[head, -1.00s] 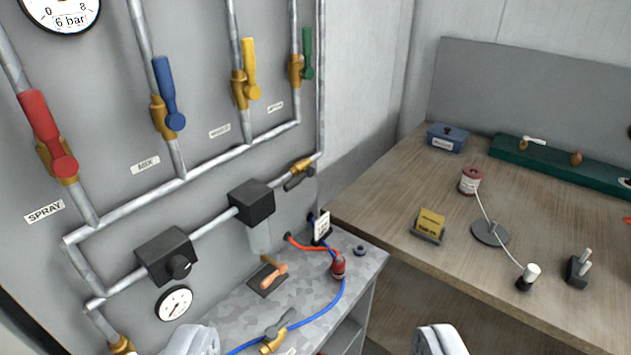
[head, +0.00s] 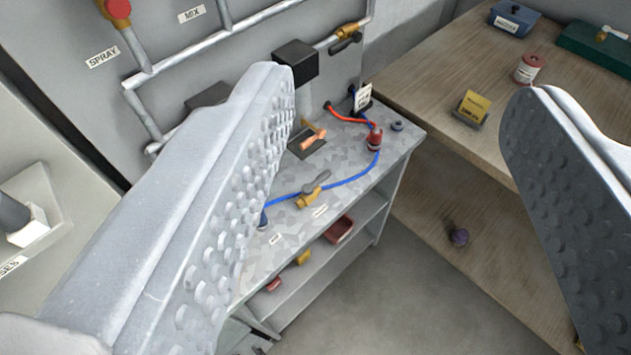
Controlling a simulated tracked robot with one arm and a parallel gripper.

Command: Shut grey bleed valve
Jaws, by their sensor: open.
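A brass valve with a grey lever handle (head: 314,188) sits on the metal bench top, on the line of the blue hose. Its lever slants up to the right, at an angle to the hose. Small labels lie near it, too small to read. Another brass valve with a dark handle (head: 346,42) is on the wall pipe at the back. My gripper (head: 405,85) is open and empty. Its two ribbed fingers stand wide apart in the foreground, with the grey-handled valve seen between them, farther off and untouched. The left finger hides part of the bench and wall panel.
The metal bench (head: 380,165) also carries a red fitting (head: 374,138), a copper-coloured lever (head: 313,138) and a red hose. Shelves below hold a red tray (head: 338,229). A wooden table (head: 430,75) stands at right with a blue box (head: 513,18) and yellow block (head: 472,107).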

